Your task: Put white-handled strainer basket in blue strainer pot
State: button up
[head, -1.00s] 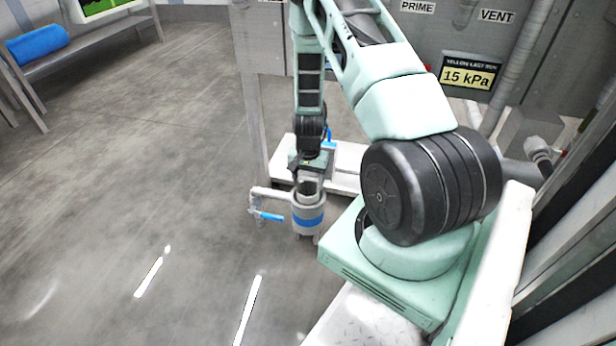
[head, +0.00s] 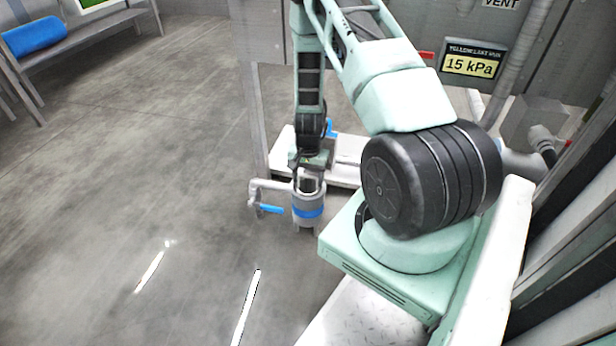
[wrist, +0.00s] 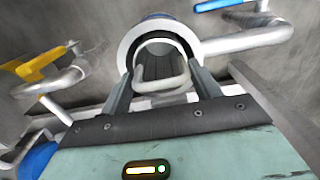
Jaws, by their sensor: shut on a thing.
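The blue strainer pot (head: 308,212) is a grey-white upright cylinder with a blue band, standing below my gripper (head: 311,172) in the head view. In the wrist view its pale round rim (wrist: 126,48) surrounds a dark grey opening. My gripper (wrist: 163,92) is shut on the white-handled strainer basket, whose white looped handle (wrist: 160,86) shows between the fingers. The basket's grey body (wrist: 165,52) appears at the pot's mouth, inside the rim's outline. I cannot tell how deep it sits, and its lower part is hidden.
A side pipe with a blue lever (head: 270,209) sticks out left of the pot. A white low platform (head: 345,165) lies behind it. A yellow-handled valve (wrist: 40,62) shows left in the wrist view. The floor to the left is clear.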

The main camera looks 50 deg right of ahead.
jog(key=shift+f+b, duration=0.3)
jog(key=shift+f, duration=0.3)
jog(key=o, duration=1.4)
jog(key=shift+o, duration=0.2)
jog(key=shift+s, duration=0.1)
jog(key=shift+s+f, duration=0.1)
jog(key=shift+s, duration=0.05)
notch_tip(320, 180, up, 18)
jog(key=p, duration=0.7)
jog(key=shift+w+f+p, duration=0.2)
jog(key=shift+w+p, duration=0.05)
jog(key=shift+p, duration=0.1)
jog(key=shift+a, duration=0.1)
